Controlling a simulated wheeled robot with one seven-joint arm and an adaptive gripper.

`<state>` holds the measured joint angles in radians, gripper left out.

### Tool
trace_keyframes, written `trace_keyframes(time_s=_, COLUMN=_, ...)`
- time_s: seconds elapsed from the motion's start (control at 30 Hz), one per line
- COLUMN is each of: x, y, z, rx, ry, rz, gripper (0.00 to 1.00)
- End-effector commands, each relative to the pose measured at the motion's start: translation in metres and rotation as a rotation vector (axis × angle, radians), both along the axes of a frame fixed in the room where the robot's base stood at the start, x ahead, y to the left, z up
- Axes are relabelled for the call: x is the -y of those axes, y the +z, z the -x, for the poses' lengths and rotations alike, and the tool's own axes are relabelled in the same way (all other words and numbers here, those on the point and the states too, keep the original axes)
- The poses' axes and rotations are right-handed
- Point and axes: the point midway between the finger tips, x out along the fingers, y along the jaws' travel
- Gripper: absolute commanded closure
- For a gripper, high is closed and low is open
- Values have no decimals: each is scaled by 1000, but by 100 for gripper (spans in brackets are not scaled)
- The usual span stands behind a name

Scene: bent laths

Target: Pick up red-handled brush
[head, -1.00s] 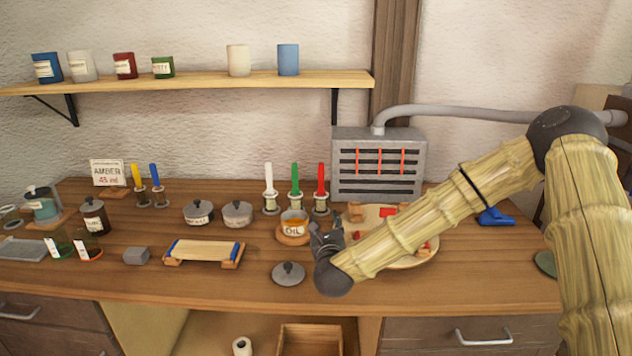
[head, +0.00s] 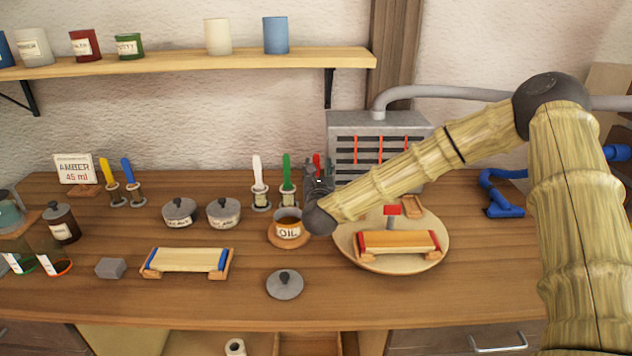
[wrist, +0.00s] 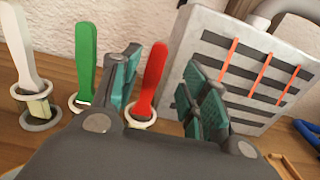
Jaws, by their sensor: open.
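The red-handled brush (wrist: 152,78) stands upright in a ring holder, handle up, in the wrist view. It shows between the two fingers of my gripper (wrist: 165,88), beyond or between the teal pads; I cannot tell how deep it lies. In the head view only the tip of the red handle (head: 317,162) shows above my gripper (head: 318,180), which hides the rest. My gripper is open, and the left finger is closer to the handle in the picture. The green-handled brush (head: 287,172) and white-handled brush (head: 257,172) stand to the left in similar holders.
A grey vented box (head: 345,130) stands behind and to the right. An oil pot (head: 289,232) is just left of my gripper. A round board (head: 355,255) with a red-ended wooden rack (head: 398,243) lies to the right. Shelf (head: 180,61) above.

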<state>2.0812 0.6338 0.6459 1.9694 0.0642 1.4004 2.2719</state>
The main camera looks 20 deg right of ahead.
Motion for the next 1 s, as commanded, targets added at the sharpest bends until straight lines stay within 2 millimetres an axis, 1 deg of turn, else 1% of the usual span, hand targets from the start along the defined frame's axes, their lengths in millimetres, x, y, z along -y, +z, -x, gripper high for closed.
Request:
trace_keyframes(time_s=0.17, x=2, y=5, z=-18, rx=-1, ry=0, rz=3, gripper=55)
trace_keyframes(time_s=0.27, x=4, y=7, z=-32, rx=-1, ry=-1, rz=3, gripper=55)
trace_keyframes(time_s=0.4, x=7, y=3, z=-47, rx=-2, ry=0, rz=1, gripper=55)
trace_keyframes(time_s=0.53, x=9, y=3, z=-53, rx=-2, ry=0, rz=1, gripper=55)
trace_keyframes(time_s=0.73, x=9, y=2, z=-54, rx=-2, ry=1, rz=0, gripper=55)
trace_keyframes(time_s=0.77, x=9, y=2, z=-53, rx=-2, ry=1, rz=0, gripper=57)
trace_keyframes(time_s=0.8, x=9, y=2, z=-53, rx=-2, ry=1, rz=0, gripper=64)
trace_keyframes(time_s=1.0, x=9, y=2, z=-53, rx=-2, ry=1, rz=0, gripper=100)
